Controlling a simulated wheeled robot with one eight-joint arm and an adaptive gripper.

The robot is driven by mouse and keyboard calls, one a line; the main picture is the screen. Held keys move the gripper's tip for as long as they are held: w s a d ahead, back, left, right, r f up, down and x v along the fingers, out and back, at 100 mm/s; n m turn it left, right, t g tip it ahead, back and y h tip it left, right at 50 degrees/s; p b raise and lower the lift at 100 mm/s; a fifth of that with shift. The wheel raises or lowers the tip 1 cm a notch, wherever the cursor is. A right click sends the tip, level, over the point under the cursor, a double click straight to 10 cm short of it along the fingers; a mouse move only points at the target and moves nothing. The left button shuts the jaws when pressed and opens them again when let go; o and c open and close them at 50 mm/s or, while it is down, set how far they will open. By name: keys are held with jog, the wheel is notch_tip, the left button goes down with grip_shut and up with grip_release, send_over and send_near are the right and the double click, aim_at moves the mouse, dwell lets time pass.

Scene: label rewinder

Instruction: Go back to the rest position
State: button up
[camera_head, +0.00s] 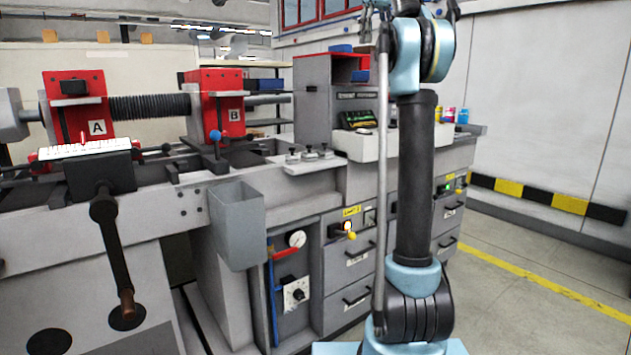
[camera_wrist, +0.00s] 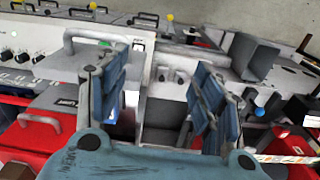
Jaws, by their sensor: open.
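My gripper (camera_wrist: 163,85) shows in the wrist view with its two blue-padded fingers spread wide apart. Nothing is between them; grey and white machine parts lie beyond the gap. In the head view my arm stands upright right of the middle, in front of the label rewinder (camera_head: 330,180). Its upper end runs up to the top edge, where only a small part of my gripper can be made out. The gripper appears high above the machine and apart from it.
Red blocks marked A (camera_head: 88,98) and B (camera_head: 226,100) sit on the machine's left side. A grey open bin (camera_head: 238,225) hangs on its front. Drawers with handles (camera_head: 357,295) lie behind my arm. The floor (camera_head: 540,290) at the right is clear.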

jog(key=s+f+m, duration=0.2)
jog(key=s+f, duration=0.9)
jog(key=f, duration=0.9)
jog(key=s+f+m+t, duration=0.1)
jog(key=s+f+m, duration=0.1)
jog(key=s+f, duration=0.9)
jog(key=s+f+m+t, duration=0.1)
jog(key=s+f, duration=1)
jog(key=f, duration=2)
jog(key=shift+s+f+m, duration=0.25)
jog(key=shift+m, duration=0.35)
jog(key=shift+w+f, duration=0.2)
jog(key=shift+w, duration=0.25)
